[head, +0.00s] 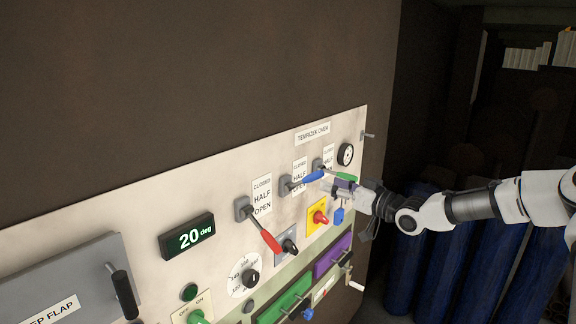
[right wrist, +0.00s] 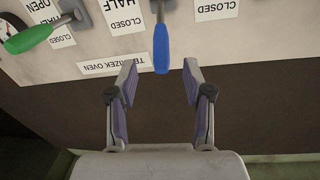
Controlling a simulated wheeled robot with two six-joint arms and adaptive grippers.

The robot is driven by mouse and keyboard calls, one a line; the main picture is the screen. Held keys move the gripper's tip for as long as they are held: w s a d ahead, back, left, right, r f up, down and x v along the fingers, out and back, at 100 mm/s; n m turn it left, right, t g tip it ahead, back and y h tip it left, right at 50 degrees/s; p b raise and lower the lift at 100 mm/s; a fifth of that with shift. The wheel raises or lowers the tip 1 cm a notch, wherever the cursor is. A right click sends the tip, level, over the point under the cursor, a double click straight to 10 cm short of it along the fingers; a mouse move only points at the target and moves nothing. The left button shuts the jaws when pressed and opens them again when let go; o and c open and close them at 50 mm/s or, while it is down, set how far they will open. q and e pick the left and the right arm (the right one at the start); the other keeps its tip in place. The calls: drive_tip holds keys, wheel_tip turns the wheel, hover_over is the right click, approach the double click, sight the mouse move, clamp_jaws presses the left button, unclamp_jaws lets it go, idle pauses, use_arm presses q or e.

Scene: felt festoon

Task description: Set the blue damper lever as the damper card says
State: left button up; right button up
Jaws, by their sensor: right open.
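The blue damper lever (head: 306,180) sticks out from its grey mount on the oven panel, beside a CLOSED / HALF / OPEN label (head: 299,174). Its handle points right and slightly up; I cannot tell its exact mark. My right gripper (head: 335,185) is open at the handle's free end. In the right wrist view the blue handle (right wrist: 162,48) reaches down to the mouth between the open fingertips (right wrist: 161,78), apart from both pads. No damper card is legible in either view. My left gripper is not in view.
A red lever (head: 266,236) hangs to the left, pointing down-right. A green lever (right wrist: 28,38) is close on the other side. A yellow-plated red knob (head: 319,217), a 20 deg display (head: 187,237) and a gauge (head: 345,154) share the panel. Blue cylinders (head: 409,240) stand at right.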

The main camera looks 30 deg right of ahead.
sight(316, 175)
drive_tip(key=shift+w+a+r+p, duration=0.15)
drive_tip(key=shift+w+r+p, duration=0.15)
drive_tip(key=shift+w+p, duration=0.15)
drive_tip(key=shift+w+a+r+p, duration=0.1)
drive_tip(key=shift+w+r+p, duration=0.2)
drive_tip(key=shift+w, duration=0.25)
drive_tip(key=x, duration=0.3)
drive_tip(key=p+x, duration=0.1)
drive_tip(key=x, duration=0.1)
drive_tip(key=shift+a+f, duration=0.1)
drive_tip(key=shift+f, duration=0.3)
drive_tip(key=shift+w+a+f, duration=0.1)
drive_tip(key=shift+w, duration=0.3)
drive_tip(key=shift+s+r, duration=0.2)
drive_tip(key=shift+s, duration=0.2)
drive_tip(key=shift+s+d+r, duration=0.1)
drive_tip(key=shift+s+d, duration=0.2)
drive_tip(key=c, duration=0.5)
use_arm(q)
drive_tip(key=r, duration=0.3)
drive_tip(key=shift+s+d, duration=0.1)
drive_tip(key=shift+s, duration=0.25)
use_arm(e)
clamp_jaws()
